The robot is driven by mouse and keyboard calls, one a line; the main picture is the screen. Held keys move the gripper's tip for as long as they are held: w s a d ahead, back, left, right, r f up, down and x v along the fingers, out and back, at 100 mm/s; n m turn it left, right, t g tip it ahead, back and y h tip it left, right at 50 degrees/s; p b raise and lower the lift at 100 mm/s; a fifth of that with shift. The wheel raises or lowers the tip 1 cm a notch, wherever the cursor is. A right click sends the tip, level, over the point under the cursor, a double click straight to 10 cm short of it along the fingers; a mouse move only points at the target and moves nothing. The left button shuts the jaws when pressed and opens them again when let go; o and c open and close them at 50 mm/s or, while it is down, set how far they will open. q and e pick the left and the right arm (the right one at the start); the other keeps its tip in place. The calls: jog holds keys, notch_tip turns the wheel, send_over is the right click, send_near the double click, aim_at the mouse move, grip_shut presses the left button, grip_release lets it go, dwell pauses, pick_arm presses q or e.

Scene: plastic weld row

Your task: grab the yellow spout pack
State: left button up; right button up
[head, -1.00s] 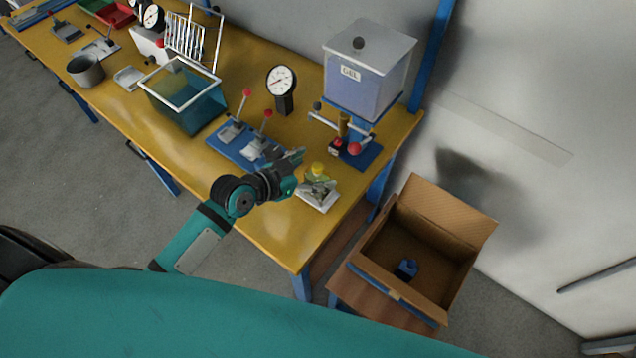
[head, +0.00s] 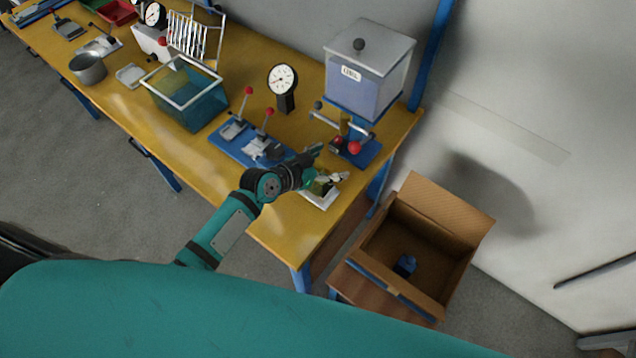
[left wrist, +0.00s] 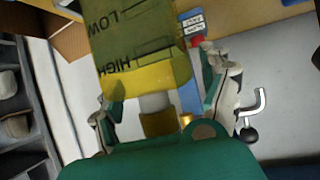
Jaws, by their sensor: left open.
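The yellow spout pack (left wrist: 135,40) fills the upper middle of the left wrist view, an olive-yellow pouch with LOW and HIGH printing, a yellow band and a pale spout neck. In the head view the pack (head: 317,188) is mostly hidden behind my left gripper (head: 329,165), on a white tray (head: 319,202) near the table's right end. My left gripper also shows in the left wrist view (left wrist: 168,82). Its fingers are open, one on each side of the pack's spout end, with gaps showing. My right gripper is not in view.
A blue clamp base with red-knobbed levers (head: 228,146) stands left of my gripper. A blue press with a gel hopper (head: 368,92) is behind it. A dial gauge (head: 283,80) stands further back. An open cardboard box (head: 452,252) is right of the table.

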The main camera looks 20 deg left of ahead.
pick_arm(q)
grip_shut()
dwell(0.3)
jog(key=shift+r, duration=0.1)
